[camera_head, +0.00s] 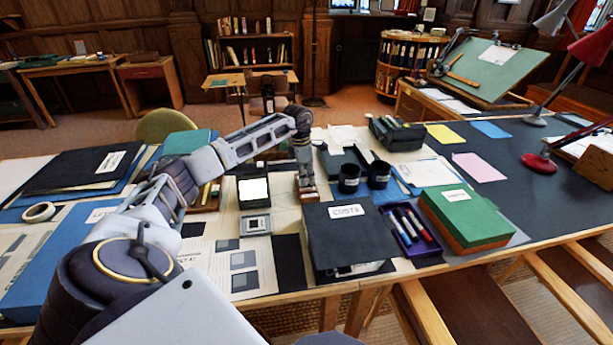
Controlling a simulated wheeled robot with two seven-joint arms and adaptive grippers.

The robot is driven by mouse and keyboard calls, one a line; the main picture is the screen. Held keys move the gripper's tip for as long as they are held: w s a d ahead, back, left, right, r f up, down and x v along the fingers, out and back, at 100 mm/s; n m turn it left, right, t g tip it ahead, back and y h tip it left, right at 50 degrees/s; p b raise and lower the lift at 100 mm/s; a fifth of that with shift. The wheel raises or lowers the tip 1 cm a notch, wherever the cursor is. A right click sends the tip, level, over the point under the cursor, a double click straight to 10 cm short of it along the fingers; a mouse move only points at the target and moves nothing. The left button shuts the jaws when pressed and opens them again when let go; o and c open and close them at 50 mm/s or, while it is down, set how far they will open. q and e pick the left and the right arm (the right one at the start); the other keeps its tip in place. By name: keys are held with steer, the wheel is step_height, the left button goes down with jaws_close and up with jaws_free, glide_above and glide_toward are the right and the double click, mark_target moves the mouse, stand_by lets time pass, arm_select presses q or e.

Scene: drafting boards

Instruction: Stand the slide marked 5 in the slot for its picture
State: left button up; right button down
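My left arm reaches over the table from the left, and its gripper (307,192) points down behind the black COSTS box. Its fingertips are small and partly hidden, so I cannot tell whether it is open or holds something. A small viewer with a bright white screen (253,189) stands left of the gripper. A grey framed piece (256,224) lies in front of the screen. A printed sheet with grey picture squares (240,262) lies nearer the front edge. I cannot make out a slide marked 5 or its slot. My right gripper is not in view.
The black COSTS box (350,238) stands in front of the gripper. Two black cups (349,178), a purple pen tray (409,228) and a green box (466,216) are to its right. A red lamp (538,162) stands far right. Dark folders (78,171) cover the left.

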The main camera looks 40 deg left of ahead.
arm_select(q)
step_height(320, 180, up, 12)
steer(key=s+a, duration=0.1)
stand_by(0.8)
stand_by(1.1)
